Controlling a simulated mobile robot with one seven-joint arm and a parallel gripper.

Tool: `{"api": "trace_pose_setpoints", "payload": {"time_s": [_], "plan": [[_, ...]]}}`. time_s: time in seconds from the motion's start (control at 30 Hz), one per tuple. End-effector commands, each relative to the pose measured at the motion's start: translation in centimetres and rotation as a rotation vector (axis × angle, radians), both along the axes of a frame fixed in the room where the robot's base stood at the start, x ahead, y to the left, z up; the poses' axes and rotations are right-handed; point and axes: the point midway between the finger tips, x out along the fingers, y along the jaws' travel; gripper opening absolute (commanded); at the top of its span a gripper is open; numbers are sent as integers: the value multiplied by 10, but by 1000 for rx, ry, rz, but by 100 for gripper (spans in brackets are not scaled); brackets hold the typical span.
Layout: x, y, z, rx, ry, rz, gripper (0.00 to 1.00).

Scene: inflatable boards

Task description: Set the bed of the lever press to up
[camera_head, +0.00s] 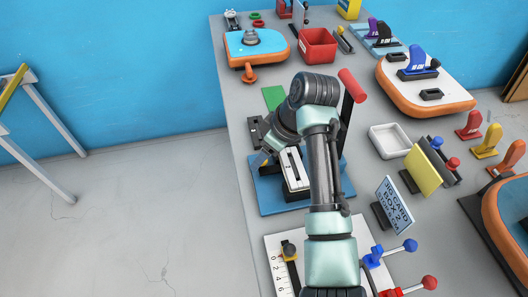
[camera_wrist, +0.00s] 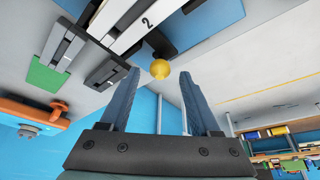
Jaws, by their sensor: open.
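The lever press stands on a blue base plate (camera_head: 270,198), partly hidden behind my arm. A red handle (camera_head: 352,85) on a black lever rises at its right. A white slotted block (camera_head: 293,170) sits on the plate; in the wrist view a white part marked "2" (camera_wrist: 148,22) shows. A yellow ball knob (camera_wrist: 160,69) sticks out near this part. My gripper (camera_wrist: 163,78) is open, its two fingers apart, with the knob showing between and just beyond the fingertips. Nothing is held. I cannot tell whether a finger touches the knob, nor the bed's height.
A green pad (camera_head: 273,97) and a grey slotted piece (camera_head: 256,130) lie behind the press. A white tray (camera_head: 390,141) and a blue card (camera_head: 396,203) stand to the right. A white scale board with a slider (camera_head: 283,277) is in front.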

Motion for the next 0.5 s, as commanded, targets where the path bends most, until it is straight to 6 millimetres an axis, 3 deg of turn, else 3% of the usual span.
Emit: {"api": "trace_pose_setpoints", "payload": {"time_s": [0.5], "plan": [[-21,-34,97,-1,-6,-2,63]]}}
